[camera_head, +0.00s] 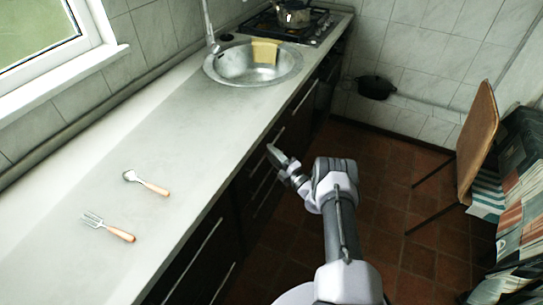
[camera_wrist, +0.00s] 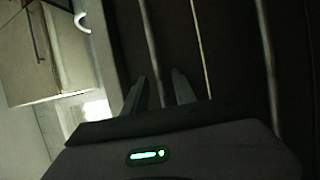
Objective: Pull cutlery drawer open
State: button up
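The dark drawer fronts (camera_head: 258,181) are under the worktop, with long thin metal bar handles; no drawer visibly stands out. Which one is the cutlery drawer is not marked. My gripper (camera_head: 273,152) is at the upper part of this drawer stack, just below the worktop edge. In the wrist view my gripper (camera_wrist: 160,88) has its two fingers apart. One bar handle (camera_wrist: 149,45) runs down the picture and passes between the fingertips; contact cannot be told. A second handle (camera_wrist: 200,45) lies to the right of the fingers.
A fork (camera_head: 108,228) and a spoon (camera_head: 147,182) with wooden handles lie on the worktop (camera_head: 180,130). A sink (camera_head: 252,65) holds a yellow cloth or sponge. A folding chair (camera_head: 478,140) stands at the right. The tiled floor between chair and cabinets is clear.

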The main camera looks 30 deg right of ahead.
jog(key=shift+w, duration=0.15)
grip_shut()
dwell(1.4)
